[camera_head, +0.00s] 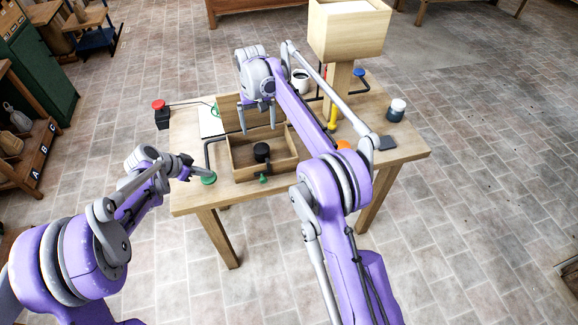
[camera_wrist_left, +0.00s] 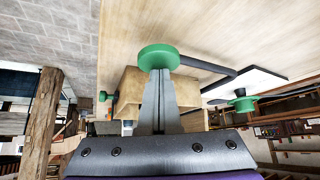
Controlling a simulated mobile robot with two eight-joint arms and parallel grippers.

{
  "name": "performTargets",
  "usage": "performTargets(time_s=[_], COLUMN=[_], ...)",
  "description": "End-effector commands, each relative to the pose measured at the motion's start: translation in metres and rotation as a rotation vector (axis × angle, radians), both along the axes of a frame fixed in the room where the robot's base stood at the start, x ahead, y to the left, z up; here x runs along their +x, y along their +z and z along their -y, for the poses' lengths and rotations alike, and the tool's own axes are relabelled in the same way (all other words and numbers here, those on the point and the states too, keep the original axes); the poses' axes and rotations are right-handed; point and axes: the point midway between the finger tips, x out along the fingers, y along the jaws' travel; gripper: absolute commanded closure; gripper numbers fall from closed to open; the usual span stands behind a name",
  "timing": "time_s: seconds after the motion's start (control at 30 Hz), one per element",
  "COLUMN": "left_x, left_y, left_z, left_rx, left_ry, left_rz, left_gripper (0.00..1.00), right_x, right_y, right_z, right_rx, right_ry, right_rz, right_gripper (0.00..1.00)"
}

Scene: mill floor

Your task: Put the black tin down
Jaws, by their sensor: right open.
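The black tin (camera_head: 261,152) is upright inside the open wooden box (camera_head: 280,166), whose lid (camera_head: 234,119) is raised at the back. My right gripper (camera_head: 258,127) is open and empty, fingers pointing down, above the box and behind the tin, apart from it. My left gripper (camera_head: 191,168) is at the table's left edge, its fingers together. Its tips meet a green round pad (camera_head: 208,179) on the end of a bent dark rod. In the left wrist view the shut fingers (camera_wrist_left: 159,75) reach the green pad (camera_wrist_left: 158,56); contact looks likely.
The wooden table (camera_head: 400,150) also holds a tall wooden hopper (camera_head: 345,38), a red button on a black block (camera_head: 161,114), a white mug (camera_head: 300,81) and a dark jar with a pale lid (camera_head: 396,110). My right forearm crosses above the table's middle. The table's right front is fairly clear.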

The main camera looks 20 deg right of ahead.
Motion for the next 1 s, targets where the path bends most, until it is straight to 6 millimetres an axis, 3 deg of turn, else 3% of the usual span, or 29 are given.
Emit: performTargets(time_s=[0.17, 0.37, 0.7, 1.0], left_x=[0.0, 0.0, 0.0, 0.0], left_y=[0.0, 0.0, 0.0, 0.0], left_z=[0.0, 0.0, 0.0, 0.0], left_rx=[0.0, 0.0, 0.0, 0.0], left_ry=[0.0, 0.0, 0.0, 0.0], left_rz=[0.0, 0.0, 0.0, 0.0], left_gripper=[1.0, 1.0, 1.0, 1.0], right_x=[-0.008, -0.042, -0.135, -0.233], right_y=[0.012, 0.044, 0.081, 0.076], right_z=[0.004, 0.018, 0.045, 0.063], right_rx=[0.002, 0.008, 0.015, 0.014], right_ry=[0.0, -0.001, -0.001, -0.001], right_rz=[0.017, 0.079, 0.21, 0.325], right_gripper=[0.02, 0.02, 0.02, 0.02])
